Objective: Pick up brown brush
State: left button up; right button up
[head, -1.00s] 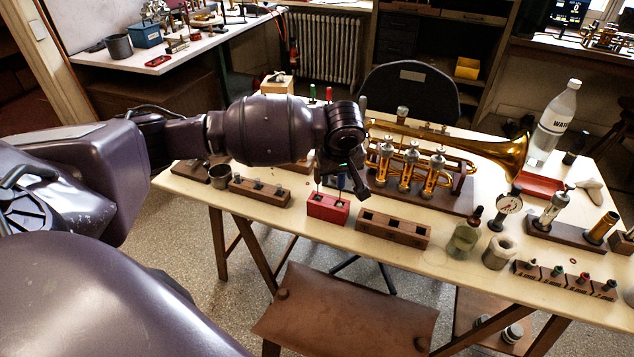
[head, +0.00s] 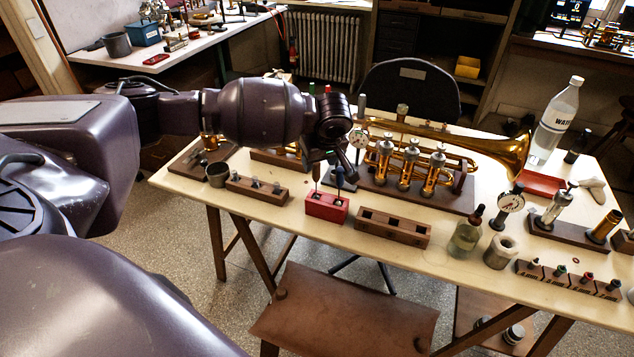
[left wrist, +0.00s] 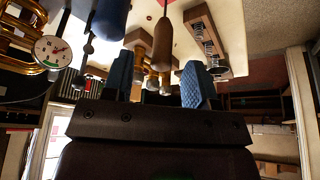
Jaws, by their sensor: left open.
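The brown brush (left wrist: 158,45) shows in the left wrist view as a brown handle ahead of the gap between my fingers. In the head view its handle (head: 316,171) stands upright in the left part of the red block (head: 327,210). A blue-handled tool (head: 340,178) stands beside it, and its handle also shows in the left wrist view (left wrist: 111,18). My left gripper (left wrist: 159,88) is open and empty, with blue-padded fingers. In the head view it hangs just above and behind the red block, partly hidden by the wrist. My right gripper is not in view.
A brass trumpet (head: 450,150) on a stand lies right of the gripper, with a dial gauge (head: 357,138) close by. A wooden socket block (head: 393,228) stands right of the red block. Another wooden block (head: 257,190) and a metal cup (head: 217,174) stand to the left.

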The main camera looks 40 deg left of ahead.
aim_at(316, 167)
pick_arm(q)
jog(key=x, duration=0.3)
jog(key=shift+a+f+b, duration=0.1)
jog(key=shift+f+b, duration=0.25)
jog(key=shift+r, duration=0.1)
jog(key=shift+c, duration=0.5)
grip_shut()
